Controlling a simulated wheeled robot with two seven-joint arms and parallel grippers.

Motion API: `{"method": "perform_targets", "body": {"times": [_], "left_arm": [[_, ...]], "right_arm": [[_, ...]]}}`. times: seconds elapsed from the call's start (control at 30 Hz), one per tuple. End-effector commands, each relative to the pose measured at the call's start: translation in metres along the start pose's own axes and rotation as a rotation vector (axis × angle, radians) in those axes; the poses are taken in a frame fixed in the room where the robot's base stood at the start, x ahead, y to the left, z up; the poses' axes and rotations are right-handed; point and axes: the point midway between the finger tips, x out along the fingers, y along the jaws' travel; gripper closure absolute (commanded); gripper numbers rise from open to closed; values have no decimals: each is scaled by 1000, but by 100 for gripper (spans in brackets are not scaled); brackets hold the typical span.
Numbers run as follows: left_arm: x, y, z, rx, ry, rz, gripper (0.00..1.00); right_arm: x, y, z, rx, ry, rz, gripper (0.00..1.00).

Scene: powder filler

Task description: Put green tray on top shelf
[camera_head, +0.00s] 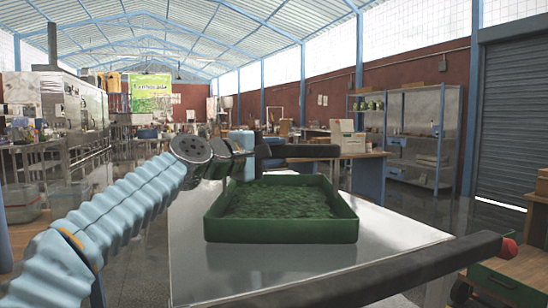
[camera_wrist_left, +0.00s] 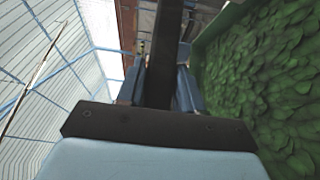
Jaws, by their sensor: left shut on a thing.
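The green tray (camera_head: 285,229) is an open box full of dark green leafy stuff. It sits level on a bare metal tabletop (camera_head: 400,232) in front of me. My left gripper (camera_head: 256,150) is at the tray's far left, above its rim. It appears shut around a black bar (camera_head: 305,151) that runs to the right behind the tray. In the left wrist view this bar (camera_wrist_left: 168,45) passes between the blue fingers, and the tray's leafy filling (camera_wrist_left: 265,90) is close on the right. A shelf rack (camera_head: 410,133) stands at the back right. My right gripper is out of view.
Open floor shows before the rack. The tabletop is clear around the tray.

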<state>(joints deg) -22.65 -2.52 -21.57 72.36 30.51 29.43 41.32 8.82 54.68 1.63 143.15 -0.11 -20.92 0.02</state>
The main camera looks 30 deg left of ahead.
Motion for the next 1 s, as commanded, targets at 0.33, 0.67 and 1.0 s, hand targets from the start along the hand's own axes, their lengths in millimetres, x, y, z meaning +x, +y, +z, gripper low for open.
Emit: {"method": "perform_targets", "body": {"times": [0.33, 0.67, 1.0], "left_arm": [[-1, -2, 0, 0, 1, 4, 100], [0, -3, 0, 0, 1, 1, 39], [-19, -1, -1, -2, 2, 3, 39]], "right_arm": [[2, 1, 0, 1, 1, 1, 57], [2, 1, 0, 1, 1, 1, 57], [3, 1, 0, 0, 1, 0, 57]]}}
